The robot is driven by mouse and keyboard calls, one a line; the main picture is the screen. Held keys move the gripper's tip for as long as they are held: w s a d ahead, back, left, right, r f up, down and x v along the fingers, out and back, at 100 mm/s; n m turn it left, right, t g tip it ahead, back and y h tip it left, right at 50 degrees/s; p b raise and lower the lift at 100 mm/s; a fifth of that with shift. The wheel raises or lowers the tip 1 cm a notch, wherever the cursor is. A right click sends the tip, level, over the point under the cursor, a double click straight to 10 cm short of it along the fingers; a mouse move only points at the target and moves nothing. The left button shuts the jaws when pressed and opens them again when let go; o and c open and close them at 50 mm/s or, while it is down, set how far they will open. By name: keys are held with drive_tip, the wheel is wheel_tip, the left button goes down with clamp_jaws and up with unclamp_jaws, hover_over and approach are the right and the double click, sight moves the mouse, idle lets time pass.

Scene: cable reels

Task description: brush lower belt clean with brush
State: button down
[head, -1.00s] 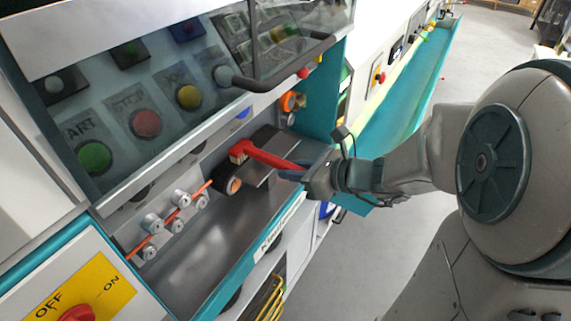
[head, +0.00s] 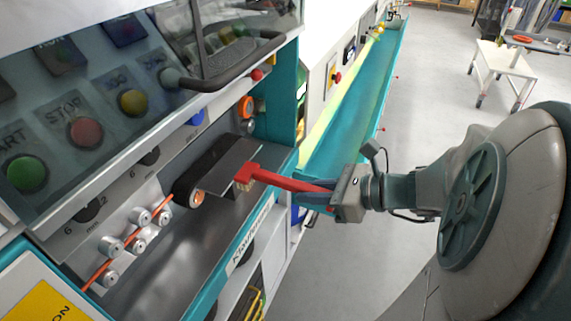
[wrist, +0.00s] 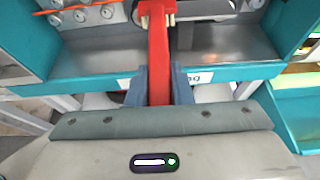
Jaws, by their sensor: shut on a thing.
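The brush (head: 290,181) has a red handle and a red head with pale bristles. My gripper (head: 324,194) is shut on its handle. In the wrist view the brush (wrist: 158,55) stands between the blue fingers of my gripper (wrist: 160,88), with bristles showing either side of the handle's far end. A black belt (head: 190,174) with an orange-centred roller end sits in the machine's bay, partly hidden by a grey plate (head: 231,166). The brush head is beside the plate's right front edge, bristles down; contact cannot be told. I cannot clearly separate an upper from a lower belt.
Small guide rollers (head: 137,230) carry an orange cable left of the belt. A grey tray (head: 180,262) with a teal front edge lies below. A clear cover with a dark handle (head: 225,72) overhangs the bay. A long teal trough (head: 350,105) runs away at right.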

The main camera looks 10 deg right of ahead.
drive_tip(key=s+d, duration=0.4)
drive_tip(key=d, duration=0.2)
drive_tip(key=shift+s, duration=0.2)
drive_tip(key=shift+w, duration=0.1)
idle(0.8)
